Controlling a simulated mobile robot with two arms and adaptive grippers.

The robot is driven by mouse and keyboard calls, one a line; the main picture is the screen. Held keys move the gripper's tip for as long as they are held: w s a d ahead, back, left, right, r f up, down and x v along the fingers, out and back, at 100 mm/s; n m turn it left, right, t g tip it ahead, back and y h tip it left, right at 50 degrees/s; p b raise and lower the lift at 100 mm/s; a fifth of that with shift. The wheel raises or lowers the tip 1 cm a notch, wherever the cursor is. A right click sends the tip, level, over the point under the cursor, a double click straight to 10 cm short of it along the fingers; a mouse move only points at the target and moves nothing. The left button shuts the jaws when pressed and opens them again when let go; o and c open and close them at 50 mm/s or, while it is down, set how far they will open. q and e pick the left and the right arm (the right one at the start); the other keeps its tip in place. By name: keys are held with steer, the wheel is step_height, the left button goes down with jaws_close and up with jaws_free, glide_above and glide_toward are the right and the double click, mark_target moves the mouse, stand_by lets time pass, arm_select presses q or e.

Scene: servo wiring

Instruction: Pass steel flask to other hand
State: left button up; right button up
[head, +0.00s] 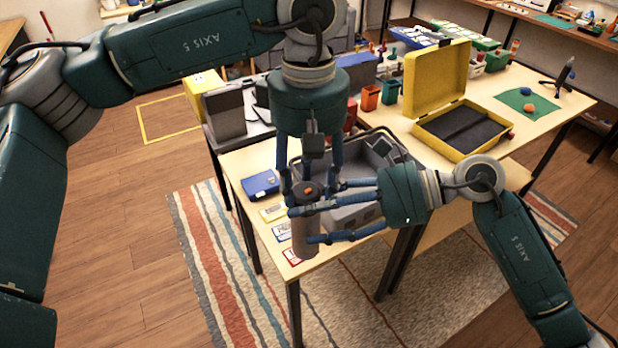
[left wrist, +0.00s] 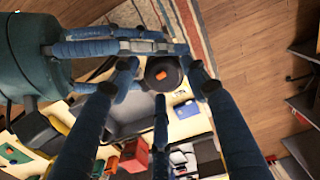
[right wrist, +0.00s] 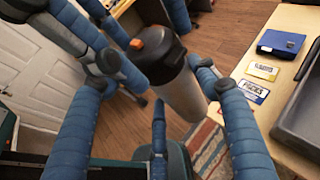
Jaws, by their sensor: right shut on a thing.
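The steel flask (head: 305,238) is a grey cylinder with a dark lid and orange button, held nearly upright above the table's near edge. It also shows in the right wrist view (right wrist: 183,92), and its lid shows in the left wrist view (left wrist: 163,73). My right gripper (head: 308,223) comes from the right and is shut on the flask's body. My left gripper (head: 309,187) points down from above, its fingers open and spread around the lid. Small gaps show between its fingertips and the lid in the left wrist view. Fingers partly hide the flask's upper body.
A grey bin (head: 372,160) stands on the table just behind my right gripper. A blue box (head: 260,184) and several labels lie along the table's left edge. An open yellow case (head: 437,82) is farther back. Open floor lies left of the table.

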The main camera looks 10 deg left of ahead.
arm_select(q)
steer(key=shift+d, duration=0.15)
steer(key=c, duration=0.9)
arm_select(e)
steer(key=shift+r, duration=0.1)
arm_select(q)
steer(key=shift+r, duration=0.1)
jaws_close()
arm_select(e)
steer(key=o, duration=2)
